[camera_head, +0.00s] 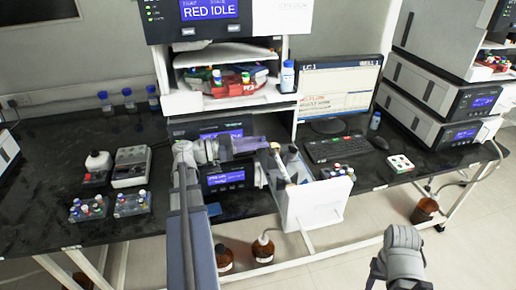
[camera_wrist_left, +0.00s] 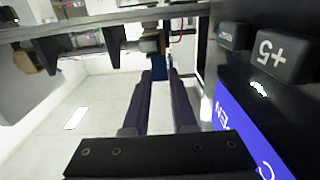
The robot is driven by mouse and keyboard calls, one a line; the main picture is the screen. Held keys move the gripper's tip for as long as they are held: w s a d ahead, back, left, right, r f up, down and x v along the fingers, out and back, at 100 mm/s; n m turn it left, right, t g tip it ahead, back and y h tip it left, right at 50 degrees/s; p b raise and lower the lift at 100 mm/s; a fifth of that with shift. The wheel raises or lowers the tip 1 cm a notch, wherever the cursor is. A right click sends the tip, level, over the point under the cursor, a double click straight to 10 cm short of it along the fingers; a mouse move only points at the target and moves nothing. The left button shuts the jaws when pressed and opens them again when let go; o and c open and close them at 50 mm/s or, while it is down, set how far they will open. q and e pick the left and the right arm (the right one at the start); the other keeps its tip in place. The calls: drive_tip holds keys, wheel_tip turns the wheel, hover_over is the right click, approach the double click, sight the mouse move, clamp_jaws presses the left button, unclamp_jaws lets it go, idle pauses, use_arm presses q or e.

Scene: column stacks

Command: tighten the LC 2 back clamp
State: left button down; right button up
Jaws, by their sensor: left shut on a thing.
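The LC 2 column module is in the middle of the head view, with its blue screen (camera_head: 226,178) lit and its white door (camera_head: 316,204) swung open. My left gripper (camera_head: 268,146) reaches in from the left across the module's front. In the left wrist view its two dark fingers (camera_wrist_left: 160,76) are shut on a small blue part (camera_wrist_left: 160,66), apparently the clamp's. Dark brackets (camera_wrist_left: 115,46) hang from a grey rail beside it. A pale tan piece (camera_head: 280,165) shows near the fingertips.
A black button panel (camera_wrist_left: 262,60) stands close to the right of my left fingers. A keyboard (camera_head: 340,148) and monitor (camera_head: 337,92) stand right of the module. Vial racks (camera_head: 88,208) sit on the bench at left. Brown bottles (camera_head: 263,248) stand below the bench.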

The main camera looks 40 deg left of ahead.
idle(0.3)
use_arm(q)
drive_tip(key=c, duration=0.7)
unclamp_jaws()
drive_tip(key=shift+v, duration=3.9)
drive_tip(key=shift+f, duration=0.1)
